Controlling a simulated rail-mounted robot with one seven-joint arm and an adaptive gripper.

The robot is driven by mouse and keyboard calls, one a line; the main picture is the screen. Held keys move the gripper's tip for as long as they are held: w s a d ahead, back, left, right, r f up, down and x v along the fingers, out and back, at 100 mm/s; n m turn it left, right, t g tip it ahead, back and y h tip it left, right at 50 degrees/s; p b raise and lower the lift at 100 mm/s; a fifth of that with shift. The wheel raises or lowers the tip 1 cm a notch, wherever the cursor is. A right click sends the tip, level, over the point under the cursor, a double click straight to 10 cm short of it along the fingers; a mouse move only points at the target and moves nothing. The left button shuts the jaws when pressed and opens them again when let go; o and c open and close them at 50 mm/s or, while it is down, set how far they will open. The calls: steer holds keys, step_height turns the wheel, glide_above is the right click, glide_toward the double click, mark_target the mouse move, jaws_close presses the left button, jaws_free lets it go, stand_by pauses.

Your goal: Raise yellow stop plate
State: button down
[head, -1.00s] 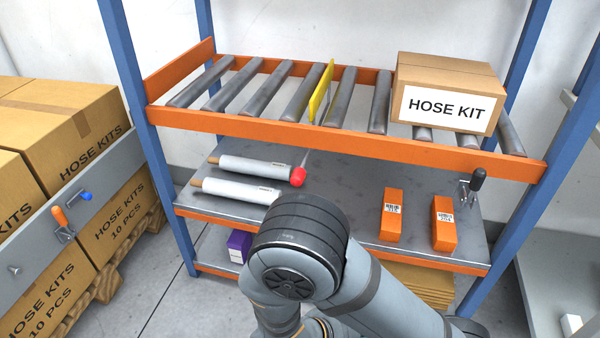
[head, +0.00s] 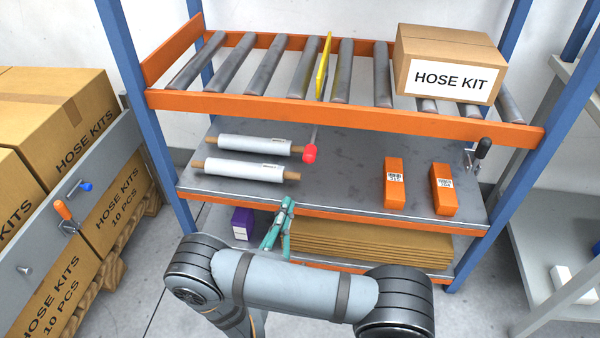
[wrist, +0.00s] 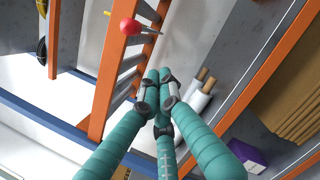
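The yellow stop plate (head: 323,66) stands upright between the grey rollers of the upper shelf. A rod with a red knob (head: 310,154) hangs below it, above the middle shelf; the knob also shows large in the wrist view (wrist: 130,27). My gripper (head: 286,207), with teal fingers, is below and left of the knob, near the front of the lower shelf. In the wrist view its fingertips (wrist: 159,80) are close together, apart from the knob and with nothing visible between them. How far they are parted is unclear.
The HOSE KIT box (head: 447,65) sits on the rollers right of the plate. Two white rolls (head: 245,168) lie left of the knob, and two orange boxes (head: 395,183) stand right. An orange shelf beam (head: 330,112) crosses in front. Flat cardboard (head: 370,243) and a purple box (head: 243,224) are below.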

steer(key=w+d+r, duration=0.3)
steer(key=w+r, duration=0.2)
steer(key=w, duration=0.2)
steer(key=shift+d+r+b, duration=0.15)
steer(key=shift+d+b, duration=0.1)
steer(key=shift+b, duration=0.1)
step_height(320, 180, up, 2)
steer(key=p, duration=0.2)
steer(key=shift+d+r+p, duration=0.15)
steer(key=shift+r+p, duration=0.05)
steer(key=shift+p, duration=0.2)
steer(key=shift+f, duration=0.15)
steer(key=shift+d, duration=0.1)
